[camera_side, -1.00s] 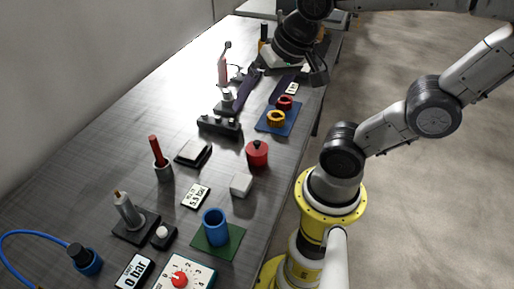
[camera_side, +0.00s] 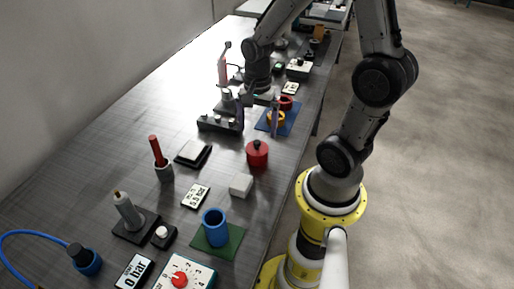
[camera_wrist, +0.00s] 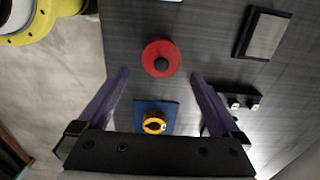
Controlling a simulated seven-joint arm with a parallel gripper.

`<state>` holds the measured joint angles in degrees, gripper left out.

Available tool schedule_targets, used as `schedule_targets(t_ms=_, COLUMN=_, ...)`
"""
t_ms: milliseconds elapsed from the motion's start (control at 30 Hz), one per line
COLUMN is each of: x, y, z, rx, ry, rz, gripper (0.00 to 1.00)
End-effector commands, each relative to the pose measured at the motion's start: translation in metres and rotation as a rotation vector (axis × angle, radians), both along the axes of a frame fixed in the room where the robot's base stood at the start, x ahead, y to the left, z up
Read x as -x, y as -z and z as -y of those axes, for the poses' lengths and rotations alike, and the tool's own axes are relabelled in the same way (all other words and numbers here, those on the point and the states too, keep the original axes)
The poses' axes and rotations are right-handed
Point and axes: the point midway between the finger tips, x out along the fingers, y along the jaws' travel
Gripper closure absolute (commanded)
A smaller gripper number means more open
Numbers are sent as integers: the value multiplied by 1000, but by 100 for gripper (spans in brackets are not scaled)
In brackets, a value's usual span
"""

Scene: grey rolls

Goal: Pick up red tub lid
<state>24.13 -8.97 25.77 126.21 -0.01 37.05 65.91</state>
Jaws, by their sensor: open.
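The red tub (camera_side: 257,156) stands upright on the grey table, with its red lid (camera_side: 257,146) on top and a dark knob at the lid's centre. In the wrist view the lid (camera_wrist: 160,59) shows from above as a red disc with the black knob (camera_wrist: 161,64) on it. My gripper (camera_side: 257,122) is above the table, beyond the tub in the side view, over the area of the blue mat. In the wrist view my gripper (camera_wrist: 160,75) has its two purple fingers wide apart, with nothing between them. The lid lies just ahead of the fingertips and is untouched.
A blue mat (camera_side: 290,125) with a yellow ring (camera_wrist: 154,122) and a red ring (camera_side: 286,102) lies near my gripper. A dark block with knobs (camera_side: 219,126) stands left of it. A white cube (camera_side: 241,185) and a black-framed pad (camera_side: 192,153) are near the tub.

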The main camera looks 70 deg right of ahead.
Motion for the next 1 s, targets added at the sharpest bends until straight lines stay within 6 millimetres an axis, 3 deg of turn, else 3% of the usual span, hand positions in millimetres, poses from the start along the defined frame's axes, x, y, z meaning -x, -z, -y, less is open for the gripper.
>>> schedule_targets(t_ms=267, x=0, y=21, z=0, rx=-1, ry=-1, rz=-3, gripper=0)
schedule_targets(t_ms=600, x=-2, y=63, z=3, rx=-2, ry=-1, rz=-2, gripper=0)
schedule_targets(t_ms=867, x=-3, y=66, z=3, rx=0, ry=-1, rz=2, gripper=0)
schedule_targets(t_ms=1000, x=-3, y=66, z=3, rx=0, ry=-1, rz=2, gripper=22)
